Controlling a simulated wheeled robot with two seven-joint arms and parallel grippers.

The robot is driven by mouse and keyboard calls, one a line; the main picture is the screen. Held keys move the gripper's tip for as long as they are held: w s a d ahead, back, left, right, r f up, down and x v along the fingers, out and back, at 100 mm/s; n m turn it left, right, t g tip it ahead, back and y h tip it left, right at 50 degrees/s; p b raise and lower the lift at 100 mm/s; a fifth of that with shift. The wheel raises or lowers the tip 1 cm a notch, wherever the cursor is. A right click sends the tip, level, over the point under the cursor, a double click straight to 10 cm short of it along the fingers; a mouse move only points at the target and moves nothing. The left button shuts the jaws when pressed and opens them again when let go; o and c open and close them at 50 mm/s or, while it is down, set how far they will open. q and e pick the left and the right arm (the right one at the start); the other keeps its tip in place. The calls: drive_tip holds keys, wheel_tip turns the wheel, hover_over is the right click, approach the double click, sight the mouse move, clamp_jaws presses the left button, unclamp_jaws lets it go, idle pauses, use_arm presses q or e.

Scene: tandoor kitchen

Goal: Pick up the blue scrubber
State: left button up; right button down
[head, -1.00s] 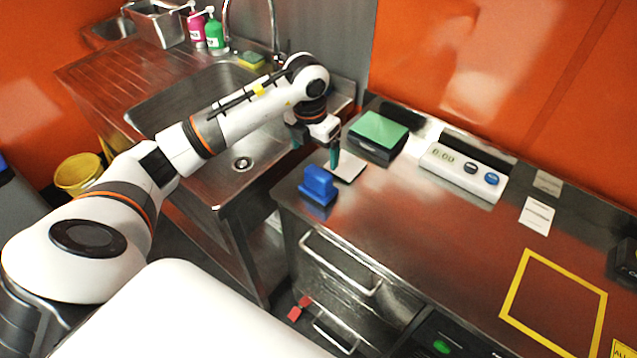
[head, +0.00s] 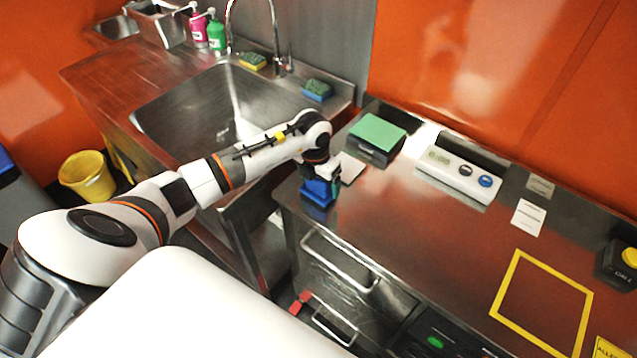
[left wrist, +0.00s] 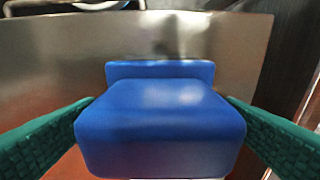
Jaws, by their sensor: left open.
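The blue scrubber (head: 317,192) stands at the left front corner of the steel counter, partly covered by my left gripper in the head view. In the left wrist view the blue scrubber (left wrist: 160,120) fills the middle, a block with a raised ridge behind it. My left gripper (head: 320,188) is right over it. Its green fingers (left wrist: 160,125) stand open, one on each side of the scrubber. They look close to its sides, and I cannot tell if they touch. My right gripper is not in view.
A black box with a green top (head: 377,135) and a white digital scale (head: 459,173) stand behind on the counter. A white card (head: 350,168) lies close behind the gripper. The sink (head: 190,110) is to the left. A yellow-taped square (head: 497,305) is at right.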

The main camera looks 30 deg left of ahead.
use_arm(q)
drive_tip(key=c, duration=1.1)
drive_tip(key=shift+r, duration=0.1)
wheel_tip(320, 180, up, 9)
drive_tip(key=b, duration=0.3)
drive_tip(key=shift+r, duration=0.45)
